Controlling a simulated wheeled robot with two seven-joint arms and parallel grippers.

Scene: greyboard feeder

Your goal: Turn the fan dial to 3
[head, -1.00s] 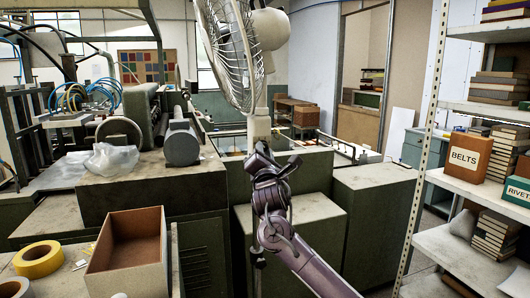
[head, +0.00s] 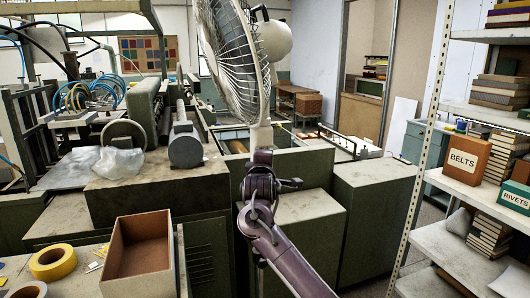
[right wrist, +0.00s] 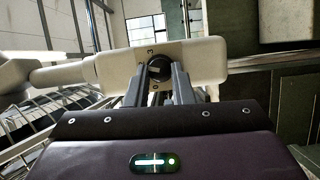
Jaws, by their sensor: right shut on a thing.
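The white fan (head: 231,55) stands on its post in the middle of the head view, with a wire cage and a rounded motor housing. The right wrist view shows its pale control box (right wrist: 205,62) close up, with a dark round dial (right wrist: 158,70) on it. A "3" is printed above the dial; a mark below it is too small to read surely. My right gripper (right wrist: 160,75) has its two grey fingers shut on the dial, partly hiding it. In the head view my right wrist hides the fingertips and the dial. My left gripper is out of view.
Green machine cabinets (head: 375,172) stand around the fan post. An open cardboard box (head: 108,270) and a yellow tape roll (head: 53,262) are at lower left. A shelf rack (head: 455,188) with a BELTS box (head: 467,160) stands at right.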

